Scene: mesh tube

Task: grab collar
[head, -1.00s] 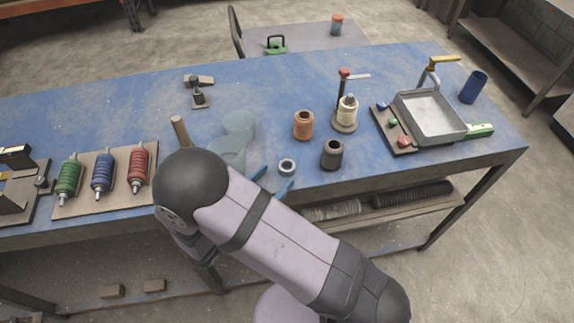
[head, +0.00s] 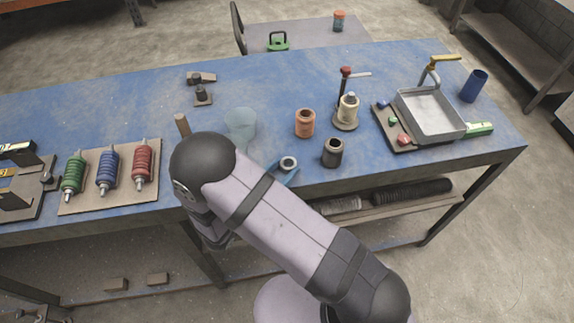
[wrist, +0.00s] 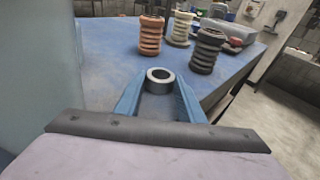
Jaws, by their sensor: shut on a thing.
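The collar (wrist: 158,88) is a short silver-grey ring with a round open bore. It sits upright between the two blue fingers of my gripper (wrist: 160,80) in the wrist view, one finger against each side. The gripper is shut on the collar. My forearm hides the rest of the gripper in the head view. I cannot tell if the collar still touches the bench.
A dark spool (head: 332,154), an orange spool (head: 305,124) and a cream spool (head: 347,110) on a stand are behind and right. A translucent cylinder (head: 240,122) stands left. A grey tray (head: 430,117) is far right.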

